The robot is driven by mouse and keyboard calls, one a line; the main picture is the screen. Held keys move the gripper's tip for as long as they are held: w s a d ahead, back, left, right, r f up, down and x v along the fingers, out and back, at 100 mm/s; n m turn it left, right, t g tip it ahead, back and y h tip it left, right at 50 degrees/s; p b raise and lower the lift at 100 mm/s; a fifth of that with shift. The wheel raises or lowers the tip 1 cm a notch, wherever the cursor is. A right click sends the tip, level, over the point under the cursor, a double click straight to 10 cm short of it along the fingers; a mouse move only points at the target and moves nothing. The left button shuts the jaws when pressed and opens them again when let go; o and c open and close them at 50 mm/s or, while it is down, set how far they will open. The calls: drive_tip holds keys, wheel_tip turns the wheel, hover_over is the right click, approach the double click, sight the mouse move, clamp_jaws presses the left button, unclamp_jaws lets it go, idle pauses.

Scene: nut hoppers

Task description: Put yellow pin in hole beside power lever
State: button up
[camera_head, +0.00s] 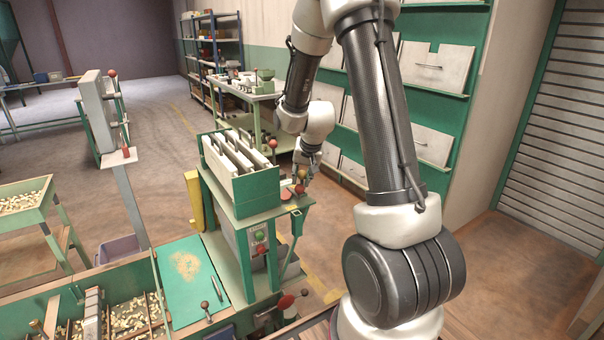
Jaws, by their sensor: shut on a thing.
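My gripper (304,172) is at the right side of the green machine, low over a small green side shelf (294,204). It is shut on a small yellow thing, which looks like the yellow pin (302,175). Red knobs (299,189) sit right under and beside the fingers; one of them may be the power lever, but I cannot tell which. The hole is too small or hidden to make out, and I cannot tell if the pin touches the shelf.
The green machine (246,190) holds several upright white plates. A panel with red and green buttons (259,238) is on its front. A lever with a dark red knob (286,301) is lower down. Hoppers of nuts (130,318) stand at the left. Floor is free behind.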

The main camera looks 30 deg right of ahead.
drive_tip(key=shift+f, duration=0.5)
drive_tip(key=o, duration=1.1)
drive_tip(key=v, duration=1.2)
